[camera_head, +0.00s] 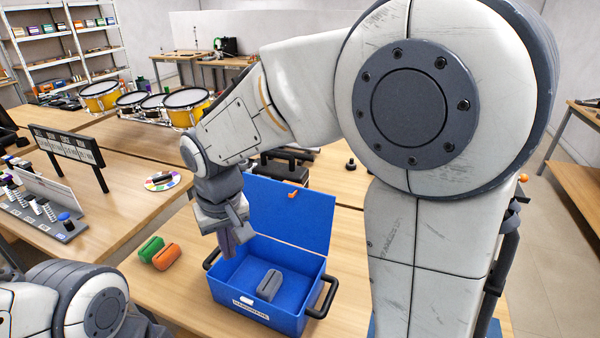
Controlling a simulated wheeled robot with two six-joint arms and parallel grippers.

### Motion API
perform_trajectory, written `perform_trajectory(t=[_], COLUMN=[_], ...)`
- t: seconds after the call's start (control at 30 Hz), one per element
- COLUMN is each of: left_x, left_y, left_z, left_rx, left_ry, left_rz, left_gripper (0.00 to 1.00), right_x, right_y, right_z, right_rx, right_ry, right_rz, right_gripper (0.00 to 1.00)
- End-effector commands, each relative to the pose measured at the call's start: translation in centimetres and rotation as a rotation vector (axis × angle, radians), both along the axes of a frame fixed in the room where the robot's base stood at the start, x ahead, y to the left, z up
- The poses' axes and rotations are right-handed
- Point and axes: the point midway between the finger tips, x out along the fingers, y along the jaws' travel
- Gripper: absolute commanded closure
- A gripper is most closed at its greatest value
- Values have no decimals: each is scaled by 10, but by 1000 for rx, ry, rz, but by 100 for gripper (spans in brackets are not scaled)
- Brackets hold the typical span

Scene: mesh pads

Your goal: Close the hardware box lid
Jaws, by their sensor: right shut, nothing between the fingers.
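The blue hardware box (285,318) stands on the wooden table with a label on its front and dark side handles. Its blue lid (305,220) stands raised at the back, with an orange latch (293,194) near its top edge. A grey mesh pad (269,285) and a small white item (246,301) lie inside. My right gripper (228,245) is shut and empty, pointing down over the left part of the box opening, in front of the lid's left side. Whether it touches the box is unclear. My left arm shows at the lower left; its gripper is out of view.
A green pad (150,249) and an orange pad (167,257) lie on the table left of the box. Dark items stand behind the lid. Yellow drums (187,106) and a display stand (68,148) are on tables farther back.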

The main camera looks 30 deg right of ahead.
Motion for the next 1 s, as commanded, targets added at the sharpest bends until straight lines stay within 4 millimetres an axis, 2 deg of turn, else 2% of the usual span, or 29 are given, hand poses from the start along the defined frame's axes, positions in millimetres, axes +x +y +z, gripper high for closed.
perform_trajectory(t=[0.03, 0.07, 0.1, 0.17, 0.2, 0.3, 0.4, 0.5, 0.67, 0.77, 1.0], left_x=[0, 0, 0, 0, 0, 0, 0, 0, 0, 0, 0], left_y=[0, 0, 0, 0, 0, 0, 0, 0, 0, 0, 0], left_z=[12, 15, 18, 23, 27, 32, 36, 37, 43, 51, 75], left_rx=[0, 0, 0, 0, 0, 0, 0, 0, 0, 0, 0], left_ry=[0, 0, 0, 0, 0, 0, 0, 0, 0, 0, 0], left_rz=[0, 0, 0, 1, 1, 1, 1, 1, 0, -1, -5], left_gripper=[50, 50, 50, 50, 50, 50, 50, 50, 50, 50, 50], right_x=[46, 69, 97, 133, 152, 183, 198, 204, 208, 211, 223], right_y=[-30, -49, -76, -120, -149, -217, -265, -290, -302, -307, -322], right_z=[11, 14, 17, 20, 21, 20, 19, 17, 6, -9, -56], right_rx=[-12, -19, -29, -44, -53, -73, -88, -96, -100, -99, -99], right_ry=[-23, -42, -65, -99, -120, -166, -201, -218, -223, -221, -219], right_rz=[-143, -221, -324, -468, -556, -739, -860, -922, -942, -941, -939], right_gripper=[100, 100, 100, 100, 100, 100, 100, 100, 100, 100, 100])
